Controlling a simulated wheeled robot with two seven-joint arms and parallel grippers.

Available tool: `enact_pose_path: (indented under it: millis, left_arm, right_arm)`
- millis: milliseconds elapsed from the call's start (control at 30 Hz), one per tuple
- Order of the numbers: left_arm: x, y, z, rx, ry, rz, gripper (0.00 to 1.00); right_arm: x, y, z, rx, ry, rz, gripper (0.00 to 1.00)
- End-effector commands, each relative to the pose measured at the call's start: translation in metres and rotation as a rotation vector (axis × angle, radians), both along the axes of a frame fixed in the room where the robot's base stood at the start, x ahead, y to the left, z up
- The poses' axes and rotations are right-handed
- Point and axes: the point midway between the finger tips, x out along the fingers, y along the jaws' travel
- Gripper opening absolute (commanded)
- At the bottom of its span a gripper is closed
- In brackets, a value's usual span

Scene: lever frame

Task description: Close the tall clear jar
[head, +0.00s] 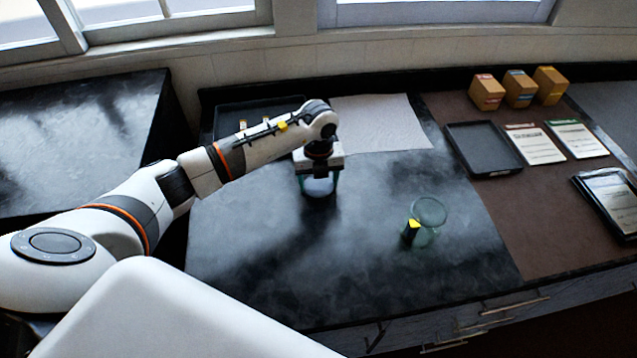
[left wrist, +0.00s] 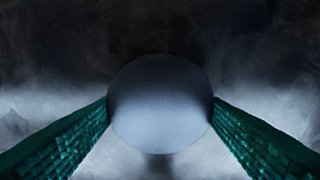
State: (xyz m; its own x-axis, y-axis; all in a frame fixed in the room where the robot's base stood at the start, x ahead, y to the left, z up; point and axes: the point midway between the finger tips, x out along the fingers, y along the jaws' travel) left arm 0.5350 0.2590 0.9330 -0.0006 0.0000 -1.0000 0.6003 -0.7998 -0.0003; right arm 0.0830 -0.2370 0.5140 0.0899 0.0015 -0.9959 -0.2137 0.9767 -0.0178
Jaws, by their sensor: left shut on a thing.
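The clear jar (head: 428,212) stands open at the top on the dark counter, right of the middle in the head view. A yellow and black mark shows on its left side. My left gripper (head: 319,184) points down, to the left of the jar and apart from it. Its green fingers are shut on a round, smooth grey lid (head: 319,187). In the left wrist view the lid (left wrist: 160,105) sits between both fingertips (left wrist: 160,112). I cannot tell how far the lid is above the counter. My right gripper is not in view.
A black tray (head: 232,122) lies behind my left arm, beside a pale sheet (head: 385,125). At the right are another black tray (head: 470,139), several boxes (head: 487,92) and papers (head: 534,145). The counter between the lid and the jar is clear.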

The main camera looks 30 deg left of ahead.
Motion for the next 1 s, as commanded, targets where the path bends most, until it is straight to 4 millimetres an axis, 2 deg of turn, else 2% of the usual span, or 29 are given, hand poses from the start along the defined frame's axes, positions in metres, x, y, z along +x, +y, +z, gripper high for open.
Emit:
enact_pose_path:
  millis: [167, 400, 600, 733, 1000]
  left_arm:
    - [0.002, 0.001, 0.017, 0.001, -0.006, 0.000, 0.46]
    - [0.001, 0.000, 0.065, 0.000, -0.006, -0.001, 0.46]
    - [0.001, 0.000, 0.093, 0.000, -0.003, 0.000, 0.46]
    - [0.000, 0.000, 0.100, 0.001, -0.001, 0.000, 0.46]
    - [0.000, 0.000, 0.100, 0.000, 0.000, 0.000, 0.46]
  right_arm:
    - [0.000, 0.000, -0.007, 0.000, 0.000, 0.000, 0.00]
    - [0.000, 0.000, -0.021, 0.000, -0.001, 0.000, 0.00]
    - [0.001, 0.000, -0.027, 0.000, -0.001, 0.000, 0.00]
    - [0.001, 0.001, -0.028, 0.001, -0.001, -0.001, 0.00]
    - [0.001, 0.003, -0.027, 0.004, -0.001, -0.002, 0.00]
